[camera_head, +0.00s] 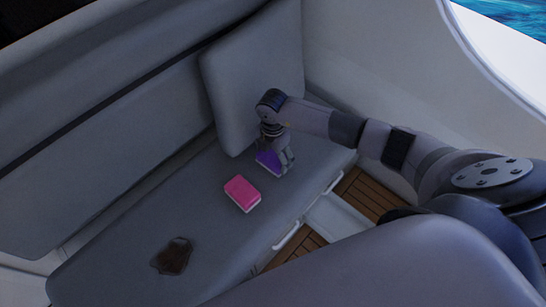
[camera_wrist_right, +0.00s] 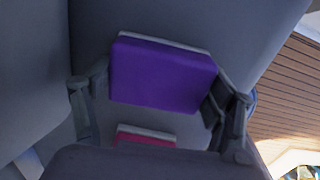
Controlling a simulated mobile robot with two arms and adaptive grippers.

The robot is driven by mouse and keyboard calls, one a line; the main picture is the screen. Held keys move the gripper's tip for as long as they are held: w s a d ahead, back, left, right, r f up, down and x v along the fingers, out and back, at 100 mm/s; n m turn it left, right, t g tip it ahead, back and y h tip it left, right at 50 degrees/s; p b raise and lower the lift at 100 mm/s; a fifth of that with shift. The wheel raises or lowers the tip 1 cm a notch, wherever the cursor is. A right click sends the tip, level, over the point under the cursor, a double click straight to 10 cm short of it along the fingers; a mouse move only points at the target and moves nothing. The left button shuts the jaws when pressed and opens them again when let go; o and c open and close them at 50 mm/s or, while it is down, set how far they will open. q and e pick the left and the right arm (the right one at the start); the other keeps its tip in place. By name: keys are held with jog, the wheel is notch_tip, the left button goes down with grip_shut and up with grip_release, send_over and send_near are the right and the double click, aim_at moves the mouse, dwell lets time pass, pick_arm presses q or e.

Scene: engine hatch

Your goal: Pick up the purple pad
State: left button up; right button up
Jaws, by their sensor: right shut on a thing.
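The purple pad (camera_head: 268,160) is on the grey bench seat, below my right gripper (camera_head: 280,158) in the head view. In the right wrist view the purple pad (camera_wrist_right: 162,74), with a pale layer along its far edge, sits between the two fingers of my right gripper (camera_wrist_right: 160,88). The fingers close on its left and right sides. Whether the pad touches the seat is hard to tell. My left gripper is not in view.
A pink pad (camera_head: 242,193) with a pale base lies on the seat (camera_head: 130,240) nearby. A grey cushion (camera_head: 255,75) leans on the backrest behind the gripper. White handles (camera_head: 287,236) line the seat's front edge.

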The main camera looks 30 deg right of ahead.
aim_at(273, 156)
notch_tip(273, 156, up, 20)
jog(key=b, duration=0.1)
dwell(0.4)
jog(key=o, duration=0.6)
jog(key=c, duration=0.4)
jog(key=shift+c, duration=0.2)
